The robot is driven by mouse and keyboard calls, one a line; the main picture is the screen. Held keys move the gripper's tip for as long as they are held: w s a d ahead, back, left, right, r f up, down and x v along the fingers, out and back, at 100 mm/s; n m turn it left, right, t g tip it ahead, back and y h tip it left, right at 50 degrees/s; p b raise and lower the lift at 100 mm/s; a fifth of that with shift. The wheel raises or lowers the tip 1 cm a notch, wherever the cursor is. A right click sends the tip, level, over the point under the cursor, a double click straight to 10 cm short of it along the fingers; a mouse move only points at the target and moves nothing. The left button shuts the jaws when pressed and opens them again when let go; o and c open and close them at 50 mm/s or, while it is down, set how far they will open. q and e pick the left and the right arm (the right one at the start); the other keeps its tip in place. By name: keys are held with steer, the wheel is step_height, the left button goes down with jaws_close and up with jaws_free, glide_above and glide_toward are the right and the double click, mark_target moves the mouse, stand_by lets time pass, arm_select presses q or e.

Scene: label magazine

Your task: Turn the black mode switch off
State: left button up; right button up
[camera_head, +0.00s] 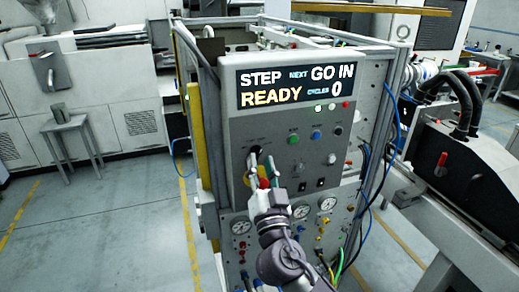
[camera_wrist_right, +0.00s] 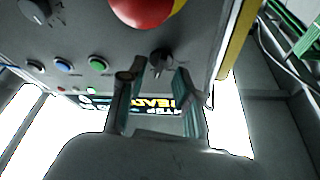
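A black rotary switch (camera_wrist_right: 160,60) sits on the grey panel (camera_wrist_right: 75,35), in the right wrist view. My right gripper (camera_wrist_right: 156,76) is open, with one finger on each side of this switch. Contact cannot be made out. In the head view my right gripper (camera_head: 262,160) is at the panel's left side, and its fingers largely hide the switch there. I cannot read the labels, so which is the mode switch is unclear. My left gripper is out of view.
A red mushroom button (camera_wrist_right: 142,8) is close to the switch. Green (camera_head: 293,139), blue (camera_head: 315,135) and black (camera_head: 338,130) buttons are to its right in the head view. The display (camera_head: 295,85) reads STEP, NEXT GO IN, READY, CYCLES 0. Gauges (camera_head: 301,211) are lower down.

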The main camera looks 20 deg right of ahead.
steer(key=shift+x, duration=0.9)
steer(key=c, duration=0.5)
steer(key=shift+s+r, duration=0.15)
jaws_close()
